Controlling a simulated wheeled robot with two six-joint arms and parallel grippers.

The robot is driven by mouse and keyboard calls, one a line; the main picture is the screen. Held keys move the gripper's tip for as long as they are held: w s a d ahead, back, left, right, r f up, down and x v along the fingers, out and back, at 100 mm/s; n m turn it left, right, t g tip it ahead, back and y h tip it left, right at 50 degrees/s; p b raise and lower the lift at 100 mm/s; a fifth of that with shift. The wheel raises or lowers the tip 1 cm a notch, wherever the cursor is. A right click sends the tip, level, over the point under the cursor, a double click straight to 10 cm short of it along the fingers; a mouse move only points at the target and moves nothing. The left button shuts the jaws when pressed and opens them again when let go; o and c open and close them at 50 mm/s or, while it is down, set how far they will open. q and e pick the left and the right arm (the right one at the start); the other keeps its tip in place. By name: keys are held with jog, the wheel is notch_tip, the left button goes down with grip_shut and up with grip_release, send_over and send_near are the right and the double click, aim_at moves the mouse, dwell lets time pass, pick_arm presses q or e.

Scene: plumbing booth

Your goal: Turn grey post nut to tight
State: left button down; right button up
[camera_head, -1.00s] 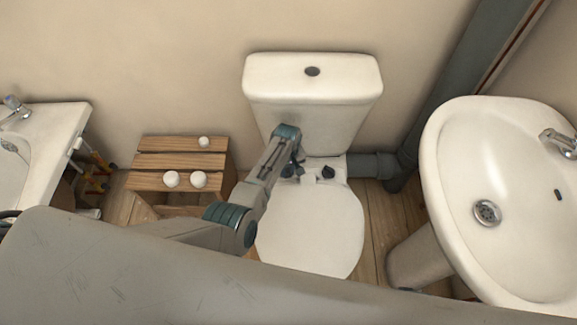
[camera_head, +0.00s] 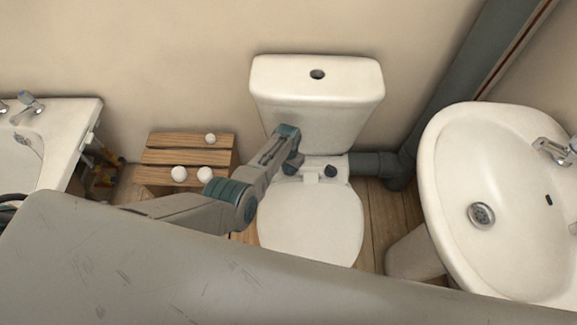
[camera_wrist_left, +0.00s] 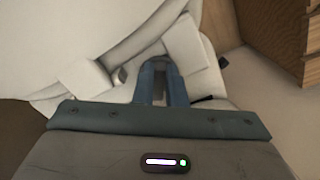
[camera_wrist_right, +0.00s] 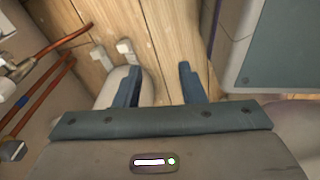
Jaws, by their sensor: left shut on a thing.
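The white toilet (camera_head: 313,225) stands in the middle of the head view, lid down. Two dark hinge posts, one on the left (camera_head: 289,169) and one on the right (camera_head: 330,170), sit behind the lid. My left gripper (camera_head: 296,160) is at the left post, between lid and cistern. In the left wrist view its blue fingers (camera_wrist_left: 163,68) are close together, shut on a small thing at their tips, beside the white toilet. The grey post nut itself is hidden there. My right gripper (camera_wrist_right: 160,75) is open and empty in its wrist view, above wooden floorboards.
The cistern (camera_head: 318,85) rises just behind my left gripper. A wooden stool (camera_head: 187,157) with several white balls stands left. A washbasin (camera_head: 500,200) is at right, a grey pipe (camera_head: 372,163) beside the toilet. Orange pipes (camera_wrist_right: 45,85) lie left of my right gripper.

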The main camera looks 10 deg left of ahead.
pick_arm(q)
jog(key=shift+s+f+m, duration=0.15)
jog(key=shift+f+m, duration=0.05)
jog(key=shift+m, duration=0.8)
pick_arm(e)
jog(key=shift+s+f, duration=0.35)
jog(key=shift+s, duration=0.05)
pick_arm(q)
jog(key=shift+m, duration=0.3)
pick_arm(e)
jog(key=shift+s+f, duration=0.1)
pick_arm(q)
jog(key=c, duration=1.3)
grip_release()
pick_arm(e)
jog(key=shift+s, duration=0.1)
pick_arm(q)
jog(key=shift+w+a, duration=0.1)
jog(key=shift+w, duration=0.1)
